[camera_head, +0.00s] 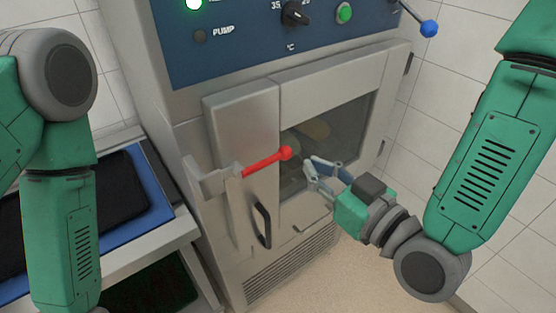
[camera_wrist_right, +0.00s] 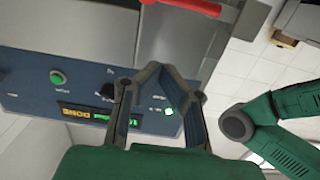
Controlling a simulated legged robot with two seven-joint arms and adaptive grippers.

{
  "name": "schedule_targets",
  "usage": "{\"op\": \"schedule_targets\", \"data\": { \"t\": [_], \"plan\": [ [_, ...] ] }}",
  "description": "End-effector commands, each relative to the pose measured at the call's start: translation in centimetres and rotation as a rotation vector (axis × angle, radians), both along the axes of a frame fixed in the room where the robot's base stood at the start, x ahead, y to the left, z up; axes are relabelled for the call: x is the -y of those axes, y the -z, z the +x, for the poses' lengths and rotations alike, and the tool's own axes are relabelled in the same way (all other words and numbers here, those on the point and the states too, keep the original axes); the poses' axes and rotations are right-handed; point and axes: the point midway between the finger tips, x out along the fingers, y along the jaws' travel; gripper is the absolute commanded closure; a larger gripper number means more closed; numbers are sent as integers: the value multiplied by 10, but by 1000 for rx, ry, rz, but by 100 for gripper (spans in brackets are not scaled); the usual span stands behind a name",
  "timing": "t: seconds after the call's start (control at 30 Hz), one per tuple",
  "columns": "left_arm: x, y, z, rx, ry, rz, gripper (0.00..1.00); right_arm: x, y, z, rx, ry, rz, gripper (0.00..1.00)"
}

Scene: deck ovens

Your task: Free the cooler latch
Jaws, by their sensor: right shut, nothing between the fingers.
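The cooler latch has a red lever (camera_head: 264,165) with a red ball end, mounted on a grey metal bracket (camera_head: 215,181) at the left of the steel cabinet's door. The lever points right and slightly up across the front. The red lever also shows at the top of the right wrist view (camera_wrist_right: 190,6). My right gripper (camera_head: 312,172) is shut and empty, in front of the door window, just right of and slightly below the red ball, with a small gap visible between them. In the right wrist view its fingers (camera_wrist_right: 176,80) show nothing between them. My left arm is at the left; its gripper is out of frame.
A dark door handle (camera_head: 262,225) hangs below the latch. The blue control panel (camera_head: 250,35) above carries a knob and lit buttons. A blue-ball lever (camera_head: 429,28) sticks out at its right. A blue-rimmed tray (camera_head: 160,216) lies on a bench at left.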

Motion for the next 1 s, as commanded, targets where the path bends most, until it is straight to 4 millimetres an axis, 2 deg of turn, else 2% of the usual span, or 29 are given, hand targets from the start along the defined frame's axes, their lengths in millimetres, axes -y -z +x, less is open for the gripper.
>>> {"op": "schedule_targets", "data": {
  "t": [0.03, 0.57, 0.7, 0.93, 1.0],
  "plan": [
    [0, 14, 0, 0, 0, 0, 100, -1, 6, 3, 4, 1, 1, 100],
    [0, 89, 0, 0, 0, 0, 100, -11, 5, 13, 3, -3, 5, 100],
    [0, 74, -1, 0, 0, 0, 100, -31, 0, 39, -2, -4, 4, 100],
    [0, 65, 0, 0, 0, 0, 100, -59, 3, 77, -2, -3, 4, 100],
    [0, 66, 0, 0, 0, 0, 100, -58, 20, 76, -7, -4, 1, 100]
  ]
}}
